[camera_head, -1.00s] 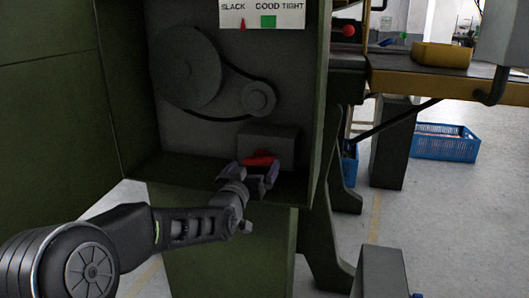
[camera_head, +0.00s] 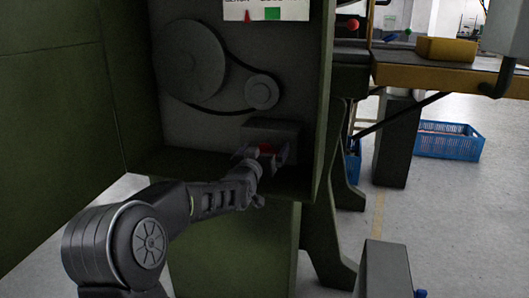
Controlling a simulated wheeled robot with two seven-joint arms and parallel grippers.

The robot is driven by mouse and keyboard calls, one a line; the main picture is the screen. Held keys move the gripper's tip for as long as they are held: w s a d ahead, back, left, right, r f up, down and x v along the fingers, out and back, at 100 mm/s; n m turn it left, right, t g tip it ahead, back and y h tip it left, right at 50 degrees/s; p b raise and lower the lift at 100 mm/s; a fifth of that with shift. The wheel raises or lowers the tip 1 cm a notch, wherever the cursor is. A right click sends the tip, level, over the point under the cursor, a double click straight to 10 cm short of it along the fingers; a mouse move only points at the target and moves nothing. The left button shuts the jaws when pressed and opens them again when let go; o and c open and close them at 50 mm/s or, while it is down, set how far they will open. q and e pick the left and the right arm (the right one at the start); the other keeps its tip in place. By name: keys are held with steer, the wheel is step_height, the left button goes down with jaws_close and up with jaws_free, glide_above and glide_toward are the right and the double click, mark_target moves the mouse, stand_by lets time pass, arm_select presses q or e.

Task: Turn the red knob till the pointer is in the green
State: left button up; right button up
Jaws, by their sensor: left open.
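The red knob (camera_head: 266,148) sits on the front of a grey box inside the open green cabinet. It is partly hidden by my left gripper. My left gripper (camera_head: 262,154) is open, with one finger to each side of the knob; whether either finger touches it I cannot tell. The red pointer (camera_head: 247,16) stands on the white scale plate (camera_head: 231,10) at the top, left of the green patch (camera_head: 272,14) and apart from it. The top of the plate is cut off by the picture edge. My right gripper is not in view.
A large pulley (camera_head: 189,60) and a small pulley (camera_head: 261,92) with a belt are above the knob's box (camera_head: 284,131). The cabinet's right wall (camera_head: 320,120) stands close to the gripper. An open green door (camera_head: 55,120) is at left. A blue crate (camera_head: 447,143) stands on the floor at right.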

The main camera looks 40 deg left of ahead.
arm_select(q)
steer(key=shift+c, duration=0.2)
steer(key=c, duration=1.1)
steer(key=shift+o, duration=0.2)
steer(key=shift+m, duration=0.5)
steer(key=m, duration=0.3)
steer(key=shift+w+d+m, duration=0.1)
steer(key=shift+d+m, duration=0.05)
steer(key=shift+m, duration=0.15)
steer(key=m, duration=0.5)
steer(key=shift+d+f, duration=0.1)
steer(key=shift+d, duration=0.05)
steer(key=m+p, duration=0.1)
steer(key=m, duration=0.4)
steer(key=shift+f, duration=0.1)
steer(key=m, duration=0.1)
steer(key=m+p, duration=0.1)
steer(key=m, duration=0.3)
steer(key=shift+d+f, duration=0.1)
steer(key=shift+f, duration=0.15)
steer(key=shift+m, duration=0.3)
